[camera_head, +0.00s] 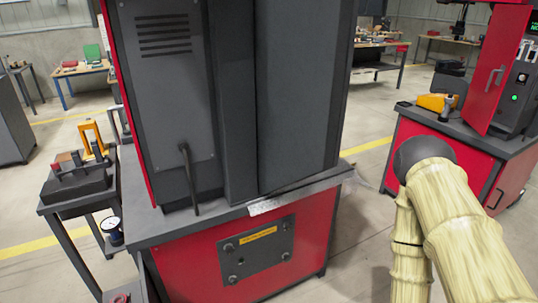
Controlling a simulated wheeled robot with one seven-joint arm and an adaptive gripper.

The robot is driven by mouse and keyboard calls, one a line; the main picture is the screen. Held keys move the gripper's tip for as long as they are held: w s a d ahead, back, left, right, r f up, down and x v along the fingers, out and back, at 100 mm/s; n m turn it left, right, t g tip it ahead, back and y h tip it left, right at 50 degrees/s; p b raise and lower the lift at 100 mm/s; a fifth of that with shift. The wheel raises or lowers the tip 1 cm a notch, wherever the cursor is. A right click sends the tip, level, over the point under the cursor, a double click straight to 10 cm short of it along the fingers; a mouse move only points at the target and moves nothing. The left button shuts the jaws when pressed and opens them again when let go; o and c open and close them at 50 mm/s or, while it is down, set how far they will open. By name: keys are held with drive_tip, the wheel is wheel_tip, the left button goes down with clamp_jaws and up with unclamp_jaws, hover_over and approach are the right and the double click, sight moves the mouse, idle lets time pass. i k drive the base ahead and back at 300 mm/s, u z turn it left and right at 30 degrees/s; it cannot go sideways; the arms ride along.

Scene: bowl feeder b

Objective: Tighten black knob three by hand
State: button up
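A red machine base (185,272) stands in the middle with a dark plate (262,262) on its front. The plate has a yellow label (258,234) and small dark round heads near its corners, one of them at the lower left (232,279). They are too small to tell whether they are knobs or bolts, and no numbering is legible. I cannot pick out black knob three. My arm, in a pale yellow ribbed cover, shows at the right, but my gripper is not in view.
A tall grey cabinet (290,100) rises from the base. A red machine (463,160) stands behind my arm at the right. Bare floor (355,230) lies between the machines.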

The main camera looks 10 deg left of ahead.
sight(230, 250)
drive_tip(key=u, duration=0.45)
drive_tip(key=i, duration=1.2)
drive_tip(key=u, duration=0.2)
